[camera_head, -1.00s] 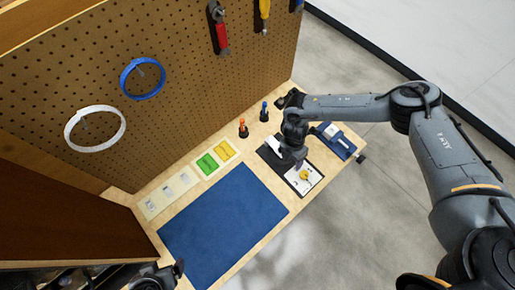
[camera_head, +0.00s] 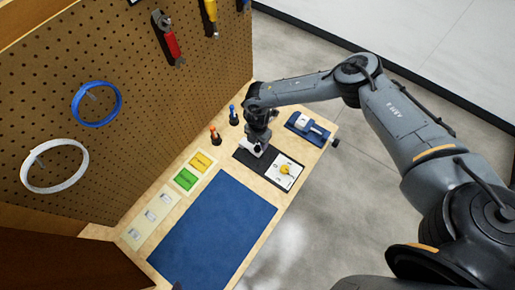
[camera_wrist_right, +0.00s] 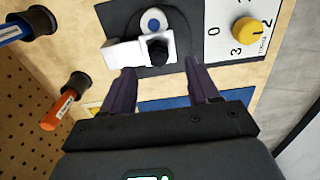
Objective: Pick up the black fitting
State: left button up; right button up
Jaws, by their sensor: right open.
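The black fitting (camera_wrist_right: 157,52) is a small dark ribbed piece at the right end of a white block (camera_wrist_right: 125,52) in the right wrist view. Beside it is a white round part with a blue centre (camera_wrist_right: 153,22). My right gripper (camera_wrist_right: 160,66) is open, its two dark fingers apart, with the fitting just beyond the gap between the tips. Contact is not visible. In the head view my right gripper (camera_head: 258,143) is over the black mat (camera_head: 245,157), covering the fitting. My left gripper is not in view.
A yellow dial (camera_head: 287,169) on a white numbered plate is close to the right gripper. Orange (camera_head: 214,136) and blue (camera_head: 233,117) tools stand in black holders near the pegboard (camera_head: 130,130). A blue device (camera_head: 308,127) is at the table's far end. The blue mat (camera_head: 212,235) is clear.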

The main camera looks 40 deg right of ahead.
aim_at(257, 147)
jog(key=shift+w+f, duration=0.1)
jog(key=shift+f, duration=1.85)
grip_shut()
jog(key=shift+r, duration=0.2)
